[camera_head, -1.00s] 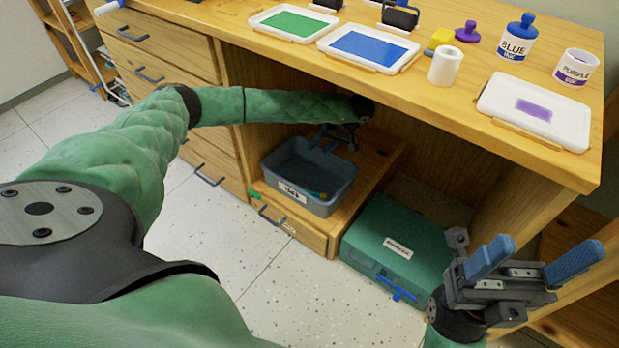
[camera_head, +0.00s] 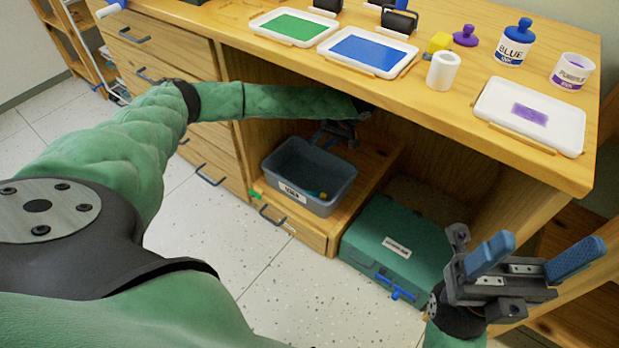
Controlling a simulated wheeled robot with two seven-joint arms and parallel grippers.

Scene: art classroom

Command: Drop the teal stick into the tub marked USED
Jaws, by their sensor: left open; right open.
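A grey-blue tub (camera_head: 335,198) with a white label stands on the low wooden shelf under the counter; its lettering is too small to read surely. Inside, a thin teal-looking stick (camera_head: 308,192) seems to lie on the tub's floor beside a small orange-yellow bit (camera_head: 323,195). My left gripper (camera_head: 333,140) is open above the tub's back edge, under the countertop, partly in shadow, with nothing seen in it. My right gripper (camera_head: 535,262) is open and empty at the lower right, its blue fingers apart, well away from the tub.
The wooden counter (camera_head: 440,105) overhangs the shelf; green and blue ink trays, jars and a purple-stained tray stand on it. A teal case (camera_head: 400,235) sits right of the tub. Drawers (camera_head: 165,60) are at left. A small green piece (camera_head: 257,187) lies left of the tub.

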